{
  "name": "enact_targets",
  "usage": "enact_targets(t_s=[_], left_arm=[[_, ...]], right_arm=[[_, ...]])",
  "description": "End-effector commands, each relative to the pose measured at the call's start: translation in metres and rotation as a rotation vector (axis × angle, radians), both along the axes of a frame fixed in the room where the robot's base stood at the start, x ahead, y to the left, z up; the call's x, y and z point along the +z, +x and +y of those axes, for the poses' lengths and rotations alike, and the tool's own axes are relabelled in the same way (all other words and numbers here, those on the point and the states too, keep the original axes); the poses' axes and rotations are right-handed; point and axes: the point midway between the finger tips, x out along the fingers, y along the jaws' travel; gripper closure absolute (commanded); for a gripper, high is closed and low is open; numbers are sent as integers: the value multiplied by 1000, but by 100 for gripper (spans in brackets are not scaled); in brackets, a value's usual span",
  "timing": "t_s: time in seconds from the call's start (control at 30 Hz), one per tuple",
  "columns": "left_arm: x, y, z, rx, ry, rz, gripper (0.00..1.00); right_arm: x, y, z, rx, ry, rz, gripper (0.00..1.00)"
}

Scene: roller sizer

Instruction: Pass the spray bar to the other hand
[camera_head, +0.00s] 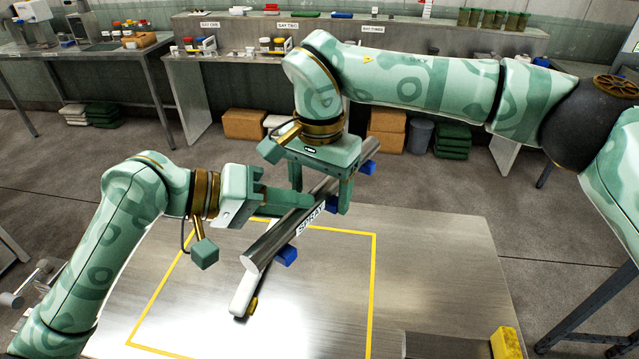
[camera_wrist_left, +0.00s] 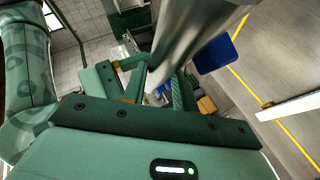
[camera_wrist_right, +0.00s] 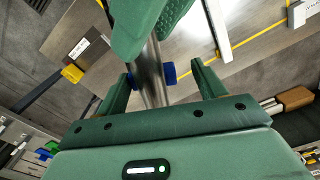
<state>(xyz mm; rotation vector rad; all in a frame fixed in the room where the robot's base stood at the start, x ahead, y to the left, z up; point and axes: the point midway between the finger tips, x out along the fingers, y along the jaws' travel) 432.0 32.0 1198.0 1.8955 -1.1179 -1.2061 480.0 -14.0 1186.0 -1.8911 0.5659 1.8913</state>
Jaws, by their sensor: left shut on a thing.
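The spray bar (camera_head: 270,245) is a grey metal tube with a "SPRAY" label and several blue nozzle blocks. It slants above the steel table (camera_head: 455,265). My left gripper (camera_head: 303,200) is shut on it near the label. It crosses close in front of the left wrist view (camera_wrist_left: 195,35). My right gripper (camera_head: 322,192) comes down from above, its two fingers on either side of the bar's upper part. In the right wrist view the bar (camera_wrist_right: 151,80) runs between the open fingers with gaps on both sides. The left gripper hides part of the bar.
A yellow tape outline (camera_head: 373,290) marks the table top. A yellow block (camera_head: 506,343) is at the table's front right. Shelves with jars and boxes stand behind.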

Motion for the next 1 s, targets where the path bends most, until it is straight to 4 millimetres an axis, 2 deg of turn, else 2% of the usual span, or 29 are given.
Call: enact_targets(t_s=[0.03, 0.17, 0.23, 0.27, 0.3, 0.33, 0.67, 0.77, 1.0], left_arm=[[1, 0, 0, 0, -2, -1, 100], [1, -1, -1, -3, -3, -1, 100], [1, -1, -2, -5, -4, 0, 100], [1, -2, -2, -6, -5, 0, 63], [1, -2, -2, -7, -6, 0, 52], [1, -2, -2, -6, -5, 0, 46], [2, -1, 3, -1, -1, -1, 46], [6, -3, 15, 1, 3, -2, 46], [26, -15, 63, 2, 3, 0, 46]], right_arm=[[0, 0, 0, 0, 0, 0, 46], [1, 0, 1, 2, 2, -1, 82], [1, 0, 1, 3, 3, -2, 85], [2, 0, 2, 4, 4, -4, 85], [2, 0, 2, 4, 4, -4, 85], [2, 0, 2, 3, 3, -3, 85], [1, 0, 1, 1, 2, -1, 85], [1, 0, 0, 1, 2, -1, 85], [1, 0, 0, 1, 1, -1, 85]])
